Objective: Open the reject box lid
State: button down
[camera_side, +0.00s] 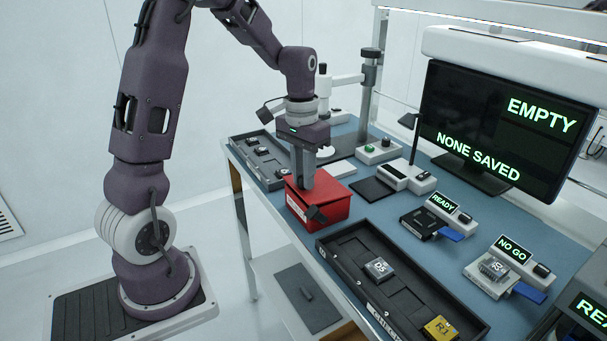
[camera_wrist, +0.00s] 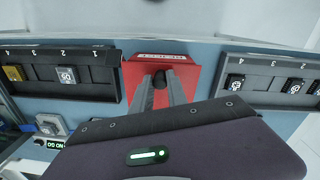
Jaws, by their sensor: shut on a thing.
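The red reject box (camera_side: 325,211) stands near the front edge of the blue bench in the side view, with a white label on its front. Its red lid (camera_wrist: 138,86) fills the middle of the wrist view and looks closed. My gripper (camera_side: 305,186) points down at the box top. In the wrist view my gripper (camera_wrist: 160,77) has its two grey fingers on either side of a dark knob (camera_wrist: 160,81) on the lid, shut on it. A dark piece also shows at the box's front in the side view; the fingers hide part of the lid.
A dark tray (camera_side: 336,262) with a grey and a yellow part lies right of the box. Another tray (camera_side: 240,146) with several dark parts lies behind left. Test sockets (camera_side: 497,268) and a monitor (camera_side: 500,125) reading "EMPTY, NONE SAVED" stand to the right.

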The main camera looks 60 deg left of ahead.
aim_at(319, 184)
jog(key=shift+a+r, duration=0.15)
jog(key=shift+w+r, duration=0.45)
jog(key=shift+r, duration=0.15)
jog(key=w+r, duration=0.2)
jog(key=w, duration=0.1)
jog(key=shift+w+r, duration=0.1)
jog(key=shift+r, duration=0.3)
jog(key=shift+w+r, duration=0.25)
jog(key=shift+w, duration=0.35)
jog(key=shift+w+r, duration=0.2)
jog(key=shift+w, duration=0.35)
jog(key=shift+w+d+r, duration=0.1)
jog(key=shift+w, duration=0.5)
jog(key=shift+w+d+r, duration=0.1)
jog(key=shift+w, duration=0.5)
jog(key=c, duration=1.8)
grip_release()
jog(key=shift+s, duration=0.1)
jog(key=o, duration=0.5)
jog(key=shift+s, duration=0.1)
jog(key=shift+r, duration=0.1)
